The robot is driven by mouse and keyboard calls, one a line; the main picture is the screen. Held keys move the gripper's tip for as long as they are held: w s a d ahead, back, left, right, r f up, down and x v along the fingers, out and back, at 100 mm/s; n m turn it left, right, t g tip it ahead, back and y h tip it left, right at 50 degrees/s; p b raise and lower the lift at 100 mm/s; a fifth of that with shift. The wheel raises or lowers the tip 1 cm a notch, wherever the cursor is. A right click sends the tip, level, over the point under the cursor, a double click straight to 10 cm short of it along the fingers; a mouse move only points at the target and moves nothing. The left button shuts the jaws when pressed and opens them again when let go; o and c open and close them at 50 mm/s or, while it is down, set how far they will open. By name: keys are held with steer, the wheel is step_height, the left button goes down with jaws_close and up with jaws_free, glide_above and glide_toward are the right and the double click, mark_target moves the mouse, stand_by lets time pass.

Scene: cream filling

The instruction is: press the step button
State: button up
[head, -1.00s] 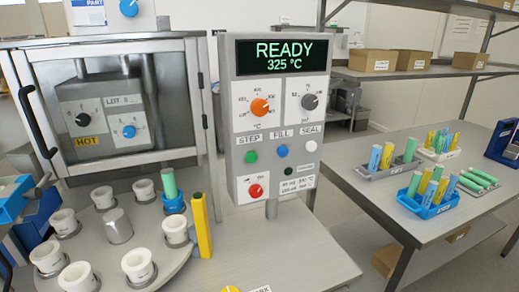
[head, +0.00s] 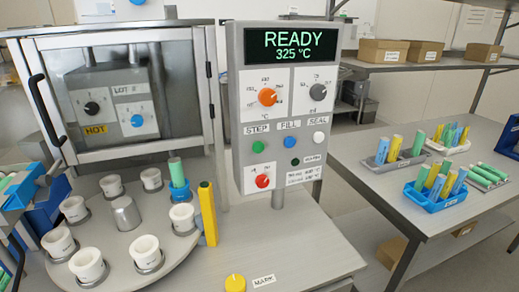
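The step button is a small green button (head: 258,146) under the STEP label on the grey control panel (head: 237,110), in the middle of the head view. The panel's display (head: 288,47) reads READY and 325 °C. A blue button (head: 289,141) sits under FILL and a white button (head: 318,137) under SEAL. The round turntable (head: 175,252) at the lower left carries several white cups (head: 145,252) in a ring around a metal hub (head: 125,215). One blue holder (head: 180,194) there has a green tube (head: 175,172) standing in it. My gripper is not in view.
A yellow post (head: 208,213) stands at the turntable's right edge, left of the panel. A yellow knob (head: 235,283) is at the front by the MARK label. A glass-fronted cabinet (head: 118,100) is behind. The bench below the panel is mostly clear. A side table (head: 385,190) with tube racks is right.

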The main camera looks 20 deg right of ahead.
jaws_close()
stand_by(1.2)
